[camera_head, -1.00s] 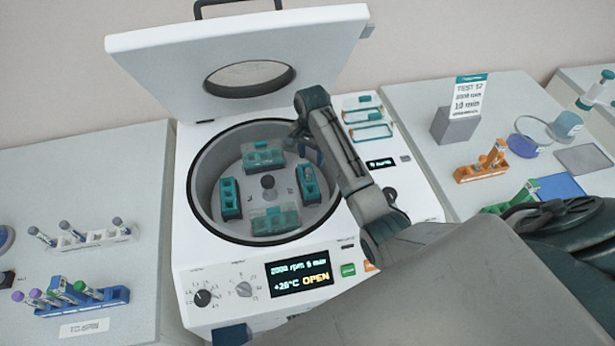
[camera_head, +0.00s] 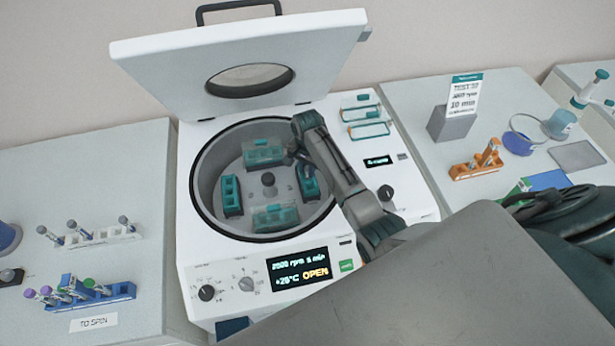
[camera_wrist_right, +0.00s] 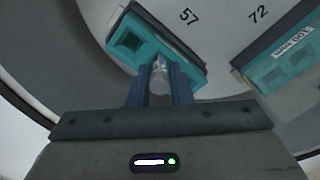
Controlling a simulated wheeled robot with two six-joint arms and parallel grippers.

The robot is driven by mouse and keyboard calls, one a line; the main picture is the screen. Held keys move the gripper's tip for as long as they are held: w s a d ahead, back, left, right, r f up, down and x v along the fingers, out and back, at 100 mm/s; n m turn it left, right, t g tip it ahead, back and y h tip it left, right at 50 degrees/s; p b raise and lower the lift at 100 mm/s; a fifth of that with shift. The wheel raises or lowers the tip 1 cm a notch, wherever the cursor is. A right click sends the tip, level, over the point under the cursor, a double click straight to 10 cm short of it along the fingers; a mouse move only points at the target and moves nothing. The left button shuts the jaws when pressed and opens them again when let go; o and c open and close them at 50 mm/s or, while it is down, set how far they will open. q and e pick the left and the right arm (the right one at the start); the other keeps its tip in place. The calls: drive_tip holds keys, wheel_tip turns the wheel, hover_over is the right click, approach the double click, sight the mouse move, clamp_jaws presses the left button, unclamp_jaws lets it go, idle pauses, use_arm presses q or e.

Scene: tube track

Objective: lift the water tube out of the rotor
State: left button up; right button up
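The centrifuge's rotor (camera_head: 268,205) sits in the open round bowl and carries several teal buckets. My right gripper (camera_head: 296,157) reaches down into the bowl above the right-hand teal bucket (camera_head: 309,185). In the right wrist view my two blue fingers (camera_wrist_right: 160,80) stand close on either side of a clear, greyish tube (camera_wrist_right: 160,77) and appear shut on it. The tube's lower part meets a slot of the teal bucket (camera_wrist_right: 128,42); how deep it sits is hidden. A second slot of that bucket looks empty. My left gripper is not in view.
The centrifuge lid (camera_head: 245,55) stands open behind the bowl, and its display (camera_head: 298,269) reads OPEN. A blue rack (camera_head: 122,291) and a white rack (camera_head: 125,233) hold tubes at left. An orange rack (camera_head: 474,168) stands at right. The bowl wall surrounds the gripper closely.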

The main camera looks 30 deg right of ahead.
drive_tip(key=shift+c, duration=0.9)
drive_tip(key=shift+r, duration=0.5)
wheel_tip(320, 180, up, 9)
drive_tip(key=b, duration=0.3)
drive_tip(key=shift+b, duration=0.4)
drive_tip(key=w+a+r+b, duration=0.1)
drive_tip(key=w+a, duration=0.1)
drive_tip(key=a, duration=0.6)
drive_tip(key=w+a+r+b, duration=0.1)
drive_tip(key=w+a+b, duration=0.1)
drive_tip(key=a, duration=0.7)
drive_tip(key=shift+w+a, duration=0.25)
drive_tip(key=shift+w, duration=0.05)
drive_tip(key=shift+r, duration=0.1)
